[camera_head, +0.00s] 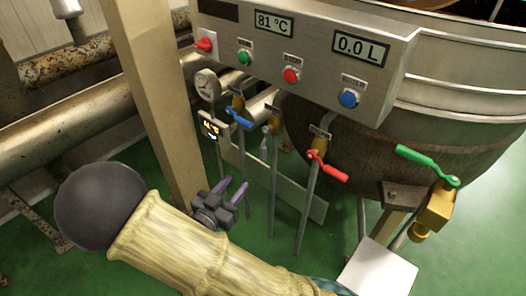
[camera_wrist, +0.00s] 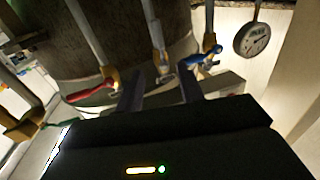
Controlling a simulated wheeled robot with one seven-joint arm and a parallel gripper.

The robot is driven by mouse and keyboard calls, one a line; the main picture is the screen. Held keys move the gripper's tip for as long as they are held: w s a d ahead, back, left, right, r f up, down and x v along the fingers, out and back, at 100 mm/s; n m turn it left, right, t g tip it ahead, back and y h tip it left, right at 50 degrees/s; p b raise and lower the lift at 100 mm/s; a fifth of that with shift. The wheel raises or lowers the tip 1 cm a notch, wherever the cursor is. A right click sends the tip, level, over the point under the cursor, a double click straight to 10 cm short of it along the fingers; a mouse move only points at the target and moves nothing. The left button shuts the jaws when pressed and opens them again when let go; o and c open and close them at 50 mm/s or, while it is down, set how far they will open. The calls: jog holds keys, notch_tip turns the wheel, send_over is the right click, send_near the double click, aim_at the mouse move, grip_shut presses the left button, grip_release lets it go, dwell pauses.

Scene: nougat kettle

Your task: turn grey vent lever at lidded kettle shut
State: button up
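The grey lever (camera_head: 265,143) is on the middle of three upright pipes below the control box. It points mostly downward in the head view. In the wrist view the grey lever (camera_wrist: 162,86) shows in the gap between my fingers, farther off. My gripper (camera_head: 231,189) is open and empty, below and left of the lever in the head view. Its two dark fingers also show in the wrist view (camera_wrist: 160,92). I see no contact with the lever. The large metal kettle (camera_head: 455,105) stands behind the pipes; its lid is mostly out of view.
A blue lever (camera_head: 239,119) and a red lever (camera_head: 328,166) flank the grey one closely. A green lever (camera_head: 427,165) sits on a brass valve at right. A beige post (camera_head: 158,95) stands left of my gripper. A round gauge (camera_head: 206,85) hangs near the blue lever.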

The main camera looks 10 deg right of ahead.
aim_at(261, 152)
jog(key=b+x, duration=0.4)
jog(key=x, duration=1.2)
jog(key=shift+d+b, duration=0.1)
jog(key=shift+b, duration=0.25)
grip_shut()
